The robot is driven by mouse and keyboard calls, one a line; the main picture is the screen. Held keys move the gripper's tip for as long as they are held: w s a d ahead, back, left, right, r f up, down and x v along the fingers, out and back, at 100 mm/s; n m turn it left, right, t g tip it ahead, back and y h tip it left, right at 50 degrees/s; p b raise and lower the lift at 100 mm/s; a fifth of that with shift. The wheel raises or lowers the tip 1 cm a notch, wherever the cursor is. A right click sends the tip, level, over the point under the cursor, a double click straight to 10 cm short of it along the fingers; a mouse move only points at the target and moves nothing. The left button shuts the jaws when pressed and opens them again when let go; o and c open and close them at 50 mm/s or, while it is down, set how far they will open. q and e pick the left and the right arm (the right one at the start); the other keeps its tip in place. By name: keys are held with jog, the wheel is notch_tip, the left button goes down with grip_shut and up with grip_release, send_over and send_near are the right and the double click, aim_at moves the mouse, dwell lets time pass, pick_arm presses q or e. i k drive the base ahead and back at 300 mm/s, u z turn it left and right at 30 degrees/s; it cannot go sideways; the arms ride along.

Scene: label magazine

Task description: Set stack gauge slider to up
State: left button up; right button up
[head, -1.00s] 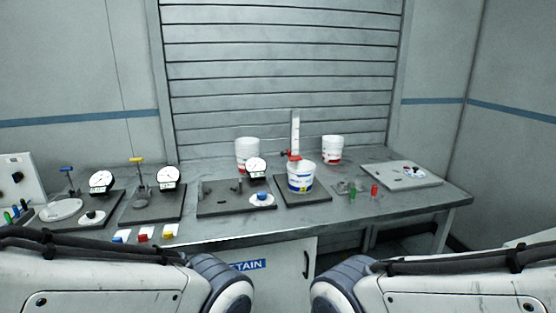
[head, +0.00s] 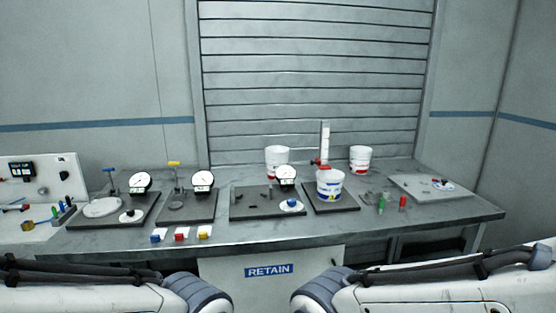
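The stack gauge appears to be the upright white scale (head: 325,142) with a red slider (head: 321,165) low on it. It stands at the back of a dark base plate (head: 345,207) on the bench. A white tub with blue and yellow print (head: 329,184) stands on that plate in front of the scale and hides part of its foot. The slider sits near the bottom of the scale, just above the tub's rim. My two arms show at the bottom edge, but neither gripper is in view.
The grey bench (head: 400,222) also carries dial gauges on dark plates (head: 203,180), two more white tubs (head: 361,158), green and red pegs (head: 403,202), a flat grey board (head: 418,190) at right, and coloured blocks (head: 180,237) at the front edge. A white panel (head: 62,170) stands at far left.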

aim_at(317, 161)
jog(key=u, duration=0.05)
jog(key=i, duration=1.3)
jog(key=z, duration=0.5)
